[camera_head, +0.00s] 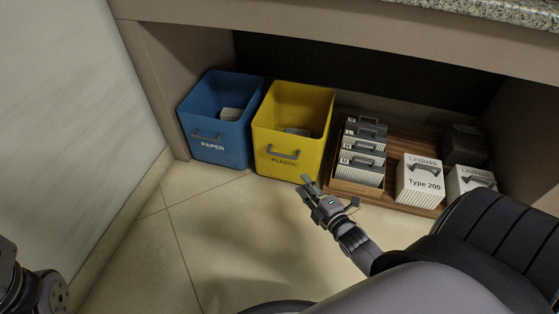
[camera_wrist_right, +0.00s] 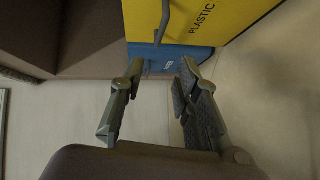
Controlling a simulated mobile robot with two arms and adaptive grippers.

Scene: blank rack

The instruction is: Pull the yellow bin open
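The yellow bin (camera_head: 292,123), marked PLASTIC, stands under the counter between the blue bin and a wooden tray. My right gripper (camera_head: 308,189) is in front of the bin's lower right corner, below and right of the handle. In the right wrist view, its two fingers (camera_wrist_right: 162,68) are spread apart with nothing between them. The yellow bin (camera_wrist_right: 222,18) and its handle (camera_wrist_right: 163,22) show beyond the fingertips, apart from them. Only a dark part of my left arm shows at the bottom left.
A blue bin (camera_head: 216,120) marked PAPER stands left of the yellow one. At right, the wooden tray (camera_head: 385,195) holds several handled boxes, some marked Lindrekk. The counter (camera_head: 340,25) overhangs all this. The tiled floor (camera_head: 215,230) in front is clear.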

